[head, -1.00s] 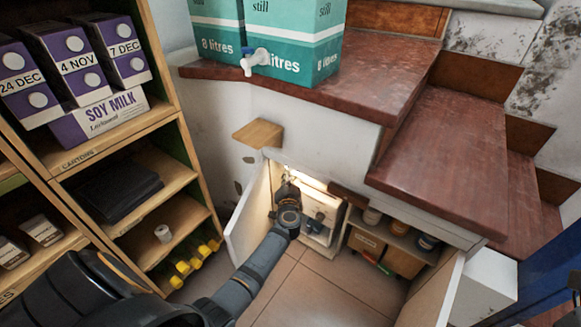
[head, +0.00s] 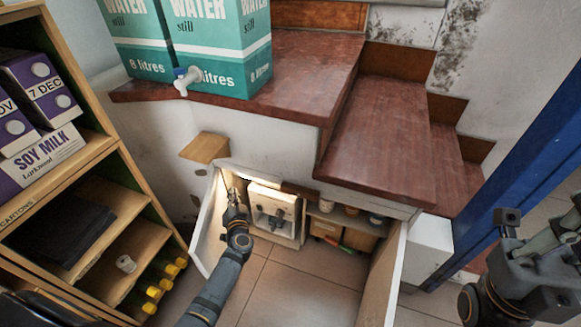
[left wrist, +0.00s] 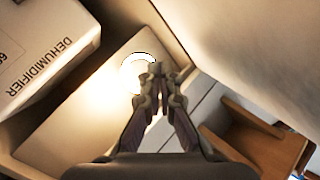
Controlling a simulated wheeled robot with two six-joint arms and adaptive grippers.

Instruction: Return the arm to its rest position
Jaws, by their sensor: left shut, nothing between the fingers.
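My left arm comes in from the bottom left in the head view and reaches into the open, lit cupboard under the stairs. My left gripper (head: 234,194) is at the cupboard's left opening. In the left wrist view its fingertips (left wrist: 155,70) are together with nothing between them. A bright white ring shape (left wrist: 136,74) shows just beside the tips; I cannot tell whether it touches them. Dark grey parts of my right arm (head: 530,275) show at the right edge of the head view.
The cupboard's left door (head: 206,232) and right door (head: 383,275) stand open around my left arm. A white unit (head: 272,211) stands inside. A box marked DEHUMIDIFIER (left wrist: 45,45) is near the gripper. Shelves (head: 150,240) stand left; a blue post (head: 530,150) stands right.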

